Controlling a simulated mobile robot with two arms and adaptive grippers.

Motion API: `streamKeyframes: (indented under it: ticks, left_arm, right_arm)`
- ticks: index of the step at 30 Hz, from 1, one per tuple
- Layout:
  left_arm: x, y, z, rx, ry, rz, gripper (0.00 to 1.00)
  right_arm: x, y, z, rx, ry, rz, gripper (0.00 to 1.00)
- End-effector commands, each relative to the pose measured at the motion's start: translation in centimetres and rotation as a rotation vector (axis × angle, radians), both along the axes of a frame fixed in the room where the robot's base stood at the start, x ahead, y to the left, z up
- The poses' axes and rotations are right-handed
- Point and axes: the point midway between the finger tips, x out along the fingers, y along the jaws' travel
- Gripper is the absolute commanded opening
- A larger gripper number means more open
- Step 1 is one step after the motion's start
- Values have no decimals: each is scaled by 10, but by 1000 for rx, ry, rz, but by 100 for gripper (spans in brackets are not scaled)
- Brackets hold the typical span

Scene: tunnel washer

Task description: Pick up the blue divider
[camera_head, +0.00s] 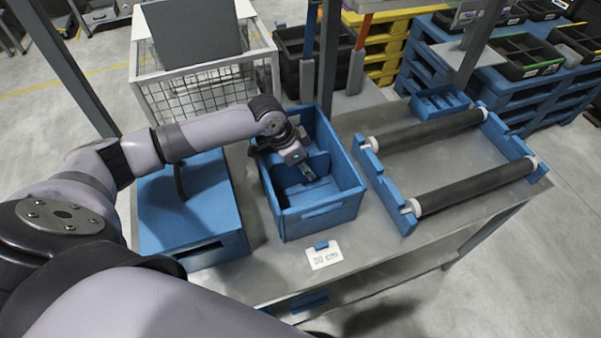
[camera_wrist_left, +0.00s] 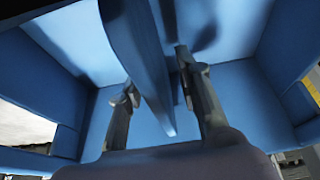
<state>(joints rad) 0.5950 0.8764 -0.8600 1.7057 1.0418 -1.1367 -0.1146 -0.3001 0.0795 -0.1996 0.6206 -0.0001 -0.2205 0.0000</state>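The blue divider (camera_wrist_left: 137,50) is a thin upright panel inside the blue crate (camera_head: 322,222), which stands on the grey table. In the head view the divider is partly hidden by my left gripper (camera_head: 308,175), which reaches down into the crate. In the left wrist view the fingers of my left gripper (camera_wrist_left: 157,80) are spread, one on each side of the divider. A gap shows beside the divider, so it is not clamped. My right gripper is not in view.
A blue box (camera_head: 185,215) stands left of the crate. A roller frame (camera_head: 385,195) with two dark rollers lies to its right, and a small blue tray (camera_head: 440,103) is behind. A white label card (camera_head: 324,257) lies in front. A wire basket (camera_head: 205,95) stands behind left.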

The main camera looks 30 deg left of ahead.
Motion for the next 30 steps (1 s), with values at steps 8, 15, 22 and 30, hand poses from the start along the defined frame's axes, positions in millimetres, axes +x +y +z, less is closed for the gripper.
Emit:
streamKeyframes:
  ticks: [8,15,22,30]
  left_arm:
    - [0,0,-2,-1,1,0,32]
    - [0,0,-4,-1,0,0,32]
    - [0,0,-5,-1,0,0,21]
    - [0,0,-5,-1,1,0,3]
  right_arm:
    - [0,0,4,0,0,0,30]
    - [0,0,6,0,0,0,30]
    - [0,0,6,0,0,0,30]
    - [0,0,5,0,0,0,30]
